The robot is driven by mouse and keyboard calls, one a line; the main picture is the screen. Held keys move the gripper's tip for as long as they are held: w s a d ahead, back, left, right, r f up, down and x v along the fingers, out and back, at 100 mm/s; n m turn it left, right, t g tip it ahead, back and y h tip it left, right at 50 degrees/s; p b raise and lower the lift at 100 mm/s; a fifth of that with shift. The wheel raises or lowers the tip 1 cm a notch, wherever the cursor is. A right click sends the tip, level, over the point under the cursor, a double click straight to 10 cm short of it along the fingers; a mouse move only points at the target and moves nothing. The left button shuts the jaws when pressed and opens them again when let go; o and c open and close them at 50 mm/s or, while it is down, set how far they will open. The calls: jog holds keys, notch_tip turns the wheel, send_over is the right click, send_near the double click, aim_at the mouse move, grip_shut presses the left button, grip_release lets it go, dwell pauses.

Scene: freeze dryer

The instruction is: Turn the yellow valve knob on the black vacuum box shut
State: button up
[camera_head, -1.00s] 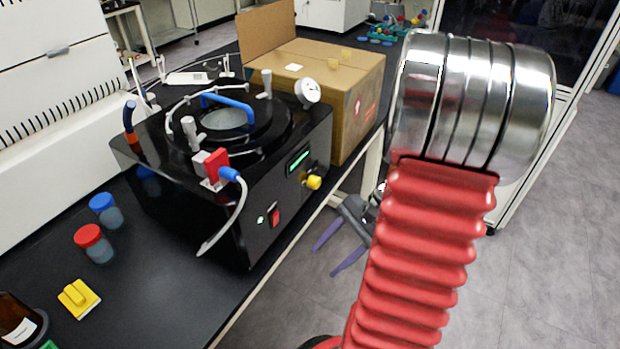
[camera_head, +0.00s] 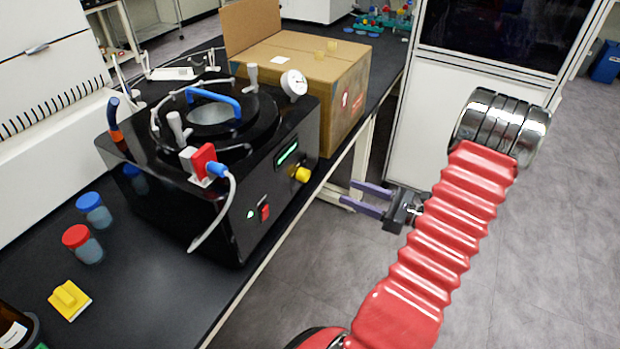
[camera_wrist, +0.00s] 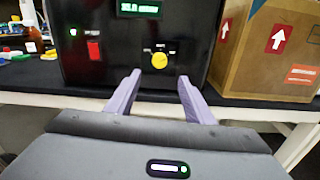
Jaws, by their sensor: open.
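The black vacuum box (camera_head: 222,218) stands on the dark bench, with a round lid, a blue handle and a dial gauge on top. The yellow valve knob (camera_head: 301,174) sticks out of its front panel, right of a red switch. In the wrist view the knob (camera_wrist: 159,60) lies between and beyond the two purple fingers, with small lettering around it. My gripper (camera_head: 361,197) is open and empty, to the right of the knob and apart from it, fingers pointing at the box side. It also shows in the wrist view (camera_wrist: 157,97).
An open cardboard box (camera_head: 325,98) stands right beside the vacuum box. The bench front edge runs below the panel. Blue-capped (camera_head: 94,210) and red-capped (camera_head: 82,244) jars and a yellow item (camera_head: 70,299) lie left. The floor at right is free.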

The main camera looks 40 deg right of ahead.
aim_at(307, 177)
jog(key=shift+w, duration=0.1)
jog(key=x, duration=1.3)
jog(key=shift+w+a, duration=0.25)
jog(key=shift+w, duration=0.05)
jog(key=shift+c, duration=0.6)
jog(key=c, duration=0.9)
jog(key=shift+a, duration=0.2)
jog(key=shift+d, duration=0.1)
